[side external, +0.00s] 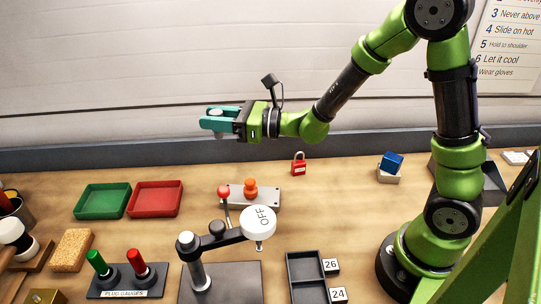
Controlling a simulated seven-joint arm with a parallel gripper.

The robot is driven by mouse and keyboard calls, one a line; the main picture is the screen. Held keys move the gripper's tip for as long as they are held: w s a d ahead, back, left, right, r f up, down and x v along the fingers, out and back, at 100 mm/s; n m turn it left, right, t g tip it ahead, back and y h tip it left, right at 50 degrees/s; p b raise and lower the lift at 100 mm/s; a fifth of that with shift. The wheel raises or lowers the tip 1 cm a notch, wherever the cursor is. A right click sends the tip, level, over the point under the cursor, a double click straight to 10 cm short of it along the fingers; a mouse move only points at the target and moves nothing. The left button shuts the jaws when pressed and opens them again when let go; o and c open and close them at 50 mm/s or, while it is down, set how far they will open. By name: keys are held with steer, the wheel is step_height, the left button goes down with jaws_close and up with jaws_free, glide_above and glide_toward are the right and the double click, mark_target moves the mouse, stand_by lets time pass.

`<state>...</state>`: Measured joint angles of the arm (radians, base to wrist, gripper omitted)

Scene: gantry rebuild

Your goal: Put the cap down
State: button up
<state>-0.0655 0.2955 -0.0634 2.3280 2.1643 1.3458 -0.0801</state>
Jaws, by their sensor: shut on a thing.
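My gripper (217,120) has teal fingers and is held high above the table, against the pale wall, pointing left. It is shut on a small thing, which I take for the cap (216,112). The gripper is well clear of everything on the table.
Below are a green tray (103,201) and a red tray (155,199), both empty. A swing arm bears a white disc marked OFF (259,220). Plug gauges (125,276), a red padlock (298,164) and a black divided tray (306,277) stand around. Bare wood lies between them.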

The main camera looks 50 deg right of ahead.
steer(key=s+d+r+m+t+h, duration=0.1)
steer(key=s+d+r+h, duration=0.3)
steer(key=d+r, duration=0.5)
steer(key=shift+d+r+m+t, duration=0.25)
steer(key=shift+d+m+t, duration=0.15)
steer(key=shift+d+m, duration=0.45)
steer(key=shift+s+d+f+n+g+y, duration=1.05)
steer(key=shift+s+f, duration=1.5)
steer(key=shift+f, duration=2.15)
steer(key=shift+s+d+f+n+g+y, duration=0.6)
steer(key=shift+s+f+y, duration=1.45)
steer(key=shift+f, duration=2.65)
steer(key=shift+s+d+f+n+g+y, duration=0.65)
steer(key=shift+s+f+n, duration=0.45)
steer(key=shift+s+f, duration=2.8)
steer(key=shift+w+f, duration=0.4)
steer(key=shift+f, duration=0.25)
steer(key=shift+w+f, duration=0.4)
steer(key=shift+f, duration=0.25)
